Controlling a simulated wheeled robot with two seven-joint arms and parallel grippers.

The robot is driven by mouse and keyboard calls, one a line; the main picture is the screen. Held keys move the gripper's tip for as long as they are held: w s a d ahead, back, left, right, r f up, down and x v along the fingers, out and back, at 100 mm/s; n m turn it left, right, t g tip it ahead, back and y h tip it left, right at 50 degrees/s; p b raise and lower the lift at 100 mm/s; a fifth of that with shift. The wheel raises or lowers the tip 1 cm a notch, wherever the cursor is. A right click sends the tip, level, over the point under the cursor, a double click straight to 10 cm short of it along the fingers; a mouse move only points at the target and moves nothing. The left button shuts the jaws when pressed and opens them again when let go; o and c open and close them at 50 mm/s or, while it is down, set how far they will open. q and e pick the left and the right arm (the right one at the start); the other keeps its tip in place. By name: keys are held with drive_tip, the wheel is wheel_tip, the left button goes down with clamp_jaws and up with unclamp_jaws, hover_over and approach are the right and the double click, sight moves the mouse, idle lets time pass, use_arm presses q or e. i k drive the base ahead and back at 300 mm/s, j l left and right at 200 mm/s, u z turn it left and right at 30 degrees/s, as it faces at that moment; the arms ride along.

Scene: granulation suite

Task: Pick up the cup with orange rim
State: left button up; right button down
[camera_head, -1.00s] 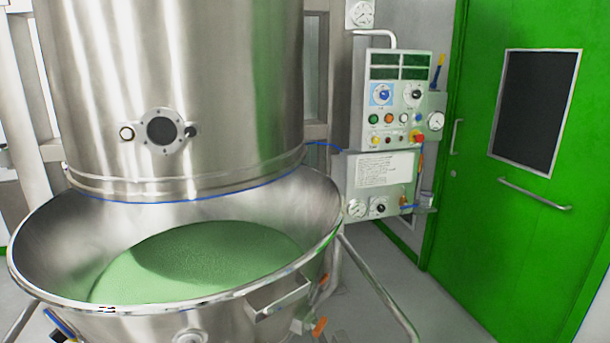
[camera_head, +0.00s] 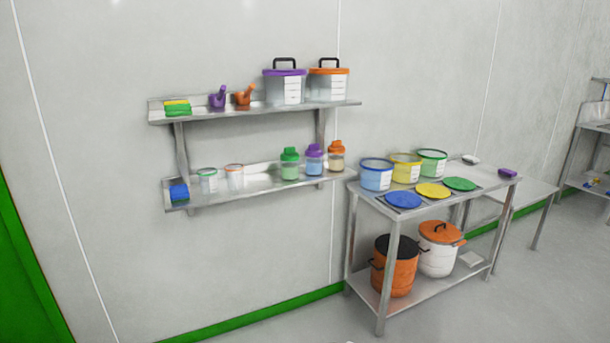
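The cup with the orange rim (camera_head: 235,177) stands upright on the lower wall shelf (camera_head: 262,185), left of its middle. It is a small clear cup with a white label. A similar cup with a green rim (camera_head: 208,181) stands just to its left, with a small gap between them. Neither of my grippers is in view.
A green-lidded bottle (camera_head: 290,165) stands right of the cups, and blue items (camera_head: 179,192) lie at the shelf's left end. The upper shelf (camera_head: 225,113) hangs above. A steel table (camera_head: 437,204) with tubs and lids stands at right. The floor (camera_head: 300,325) before the shelves looks clear.

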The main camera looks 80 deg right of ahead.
sight(234, 173)
drive_tip(key=z, duration=2.2)
drive_tip(key=i+z, duration=0.1)
drive_tip(key=i+l, duration=0.05)
